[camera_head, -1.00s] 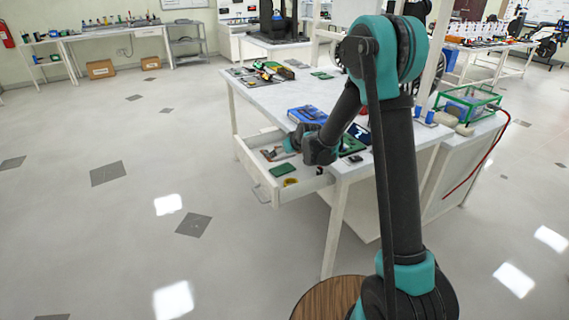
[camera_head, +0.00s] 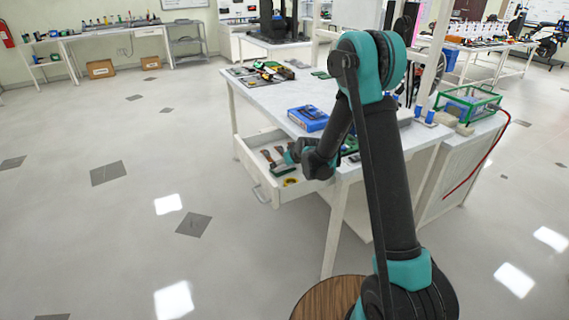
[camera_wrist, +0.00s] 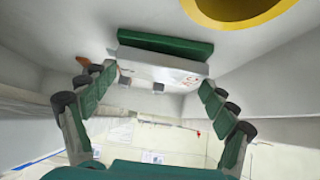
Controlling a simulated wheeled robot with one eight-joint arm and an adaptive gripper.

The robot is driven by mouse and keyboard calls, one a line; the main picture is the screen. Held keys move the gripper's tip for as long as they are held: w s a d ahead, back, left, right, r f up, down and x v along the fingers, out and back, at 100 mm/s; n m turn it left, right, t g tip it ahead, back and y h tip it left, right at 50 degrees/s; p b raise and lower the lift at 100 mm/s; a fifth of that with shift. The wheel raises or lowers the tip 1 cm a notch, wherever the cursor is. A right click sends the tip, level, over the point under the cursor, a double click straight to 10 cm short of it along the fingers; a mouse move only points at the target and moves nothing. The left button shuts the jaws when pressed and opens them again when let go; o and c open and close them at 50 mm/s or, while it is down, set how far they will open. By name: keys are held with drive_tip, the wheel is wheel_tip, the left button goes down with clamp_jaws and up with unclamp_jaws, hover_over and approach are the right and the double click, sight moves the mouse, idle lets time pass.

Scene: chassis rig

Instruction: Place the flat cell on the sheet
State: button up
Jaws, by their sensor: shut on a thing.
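My gripper (camera_head: 288,158) is over the open drawer (camera_head: 257,177) of the white workbench. In the wrist view my gripper (camera_wrist: 158,80) is shut on the flat cell (camera_wrist: 160,67), a thin pale silver slab with two small tabs on its near edge. One finger is at each side of it. A dark green block (camera_wrist: 165,43) shows just beyond the cell; I cannot tell whether they touch. In the head view the cell is too small and hidden to make out. I cannot pick out the sheet for certain in either view.
A yellow ring (camera_head: 290,182) lies in the drawer, and it shows at the wrist view's top right (camera_wrist: 235,18). The drawer walls stand close around my gripper. A blue box (camera_head: 308,118) is on the benchtop (camera_head: 268,98), with several tools at its far end.

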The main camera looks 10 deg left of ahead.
drive_tip(key=shift+f, duration=0.3)
drive_tip(key=o, duration=1.3)
drive_tip(key=shift+r, duration=0.1)
drive_tip(key=shift+r, duration=0.3)
drive_tip(key=v, duration=1.2)
drive_tip(key=shift+r, duration=0.2)
